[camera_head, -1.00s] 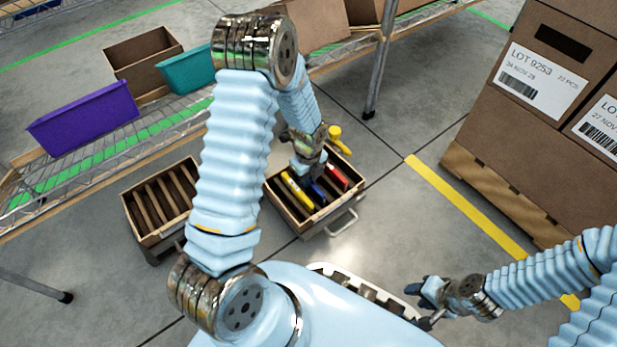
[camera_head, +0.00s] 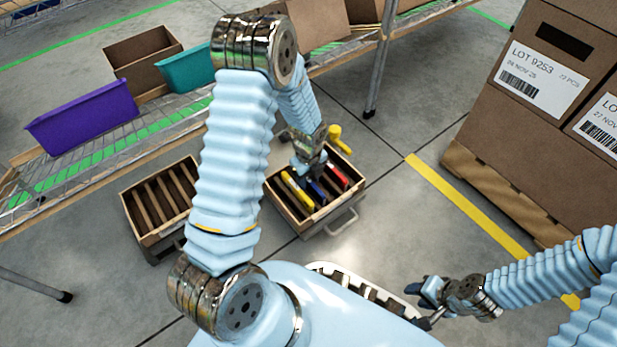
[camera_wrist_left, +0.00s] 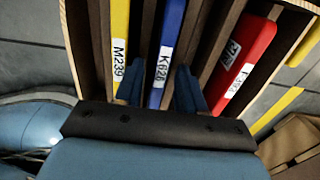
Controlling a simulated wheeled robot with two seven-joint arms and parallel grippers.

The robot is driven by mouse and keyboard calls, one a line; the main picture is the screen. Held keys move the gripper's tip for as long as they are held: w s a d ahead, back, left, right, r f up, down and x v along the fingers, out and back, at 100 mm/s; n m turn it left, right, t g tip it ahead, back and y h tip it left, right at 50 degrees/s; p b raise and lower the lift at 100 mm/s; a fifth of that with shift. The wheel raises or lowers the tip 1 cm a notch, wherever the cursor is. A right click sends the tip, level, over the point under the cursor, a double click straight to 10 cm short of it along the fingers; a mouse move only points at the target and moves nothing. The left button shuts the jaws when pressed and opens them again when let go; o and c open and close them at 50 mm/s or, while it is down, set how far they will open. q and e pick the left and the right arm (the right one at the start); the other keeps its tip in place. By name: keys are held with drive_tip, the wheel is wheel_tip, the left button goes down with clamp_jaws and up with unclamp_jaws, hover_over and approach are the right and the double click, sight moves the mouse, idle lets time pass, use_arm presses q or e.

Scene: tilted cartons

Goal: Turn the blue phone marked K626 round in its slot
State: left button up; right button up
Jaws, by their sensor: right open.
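The blue phone marked K626 (camera_wrist_left: 169,45) stands in a slot of the wooden crate (camera_head: 285,214), between a yellow phone marked M239 (camera_wrist_left: 120,45) and a red phone (camera_wrist_left: 243,60). Its white label faces my left wrist camera, with the text running lengthwise. In the head view the blue phone (camera_head: 318,191) is partly hidden by my left gripper (camera_head: 309,172). In the left wrist view my left gripper (camera_wrist_left: 160,88) has its fingers apart, one on each side of the blue phone, with a gap visible on the left. My right gripper (camera_head: 428,294) is open and empty, away from the crate.
A second slotted wooden crate (camera_head: 147,240) with empty slots stands to the left. A wire shelf (camera_head: 165,125) behind holds a purple bin (camera_head: 85,117), a teal bin (camera_head: 186,70) and brown boxes. Stacked cartons (camera_head: 510,125) stand on a pallet at right. The floor between is clear.

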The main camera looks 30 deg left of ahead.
use_arm(q)
drive_tip(key=shift+o, duration=0.2)
wheel_tip(320, 180, up, 14)
drive_tip(key=p, duration=0.4)
wheel_tip(320, 180, up, 7)
drive_tip(key=p, duration=0.5)
drive_tip(key=shift+p, duration=0.4)
drive_tip(key=shift+f, duration=0.1)
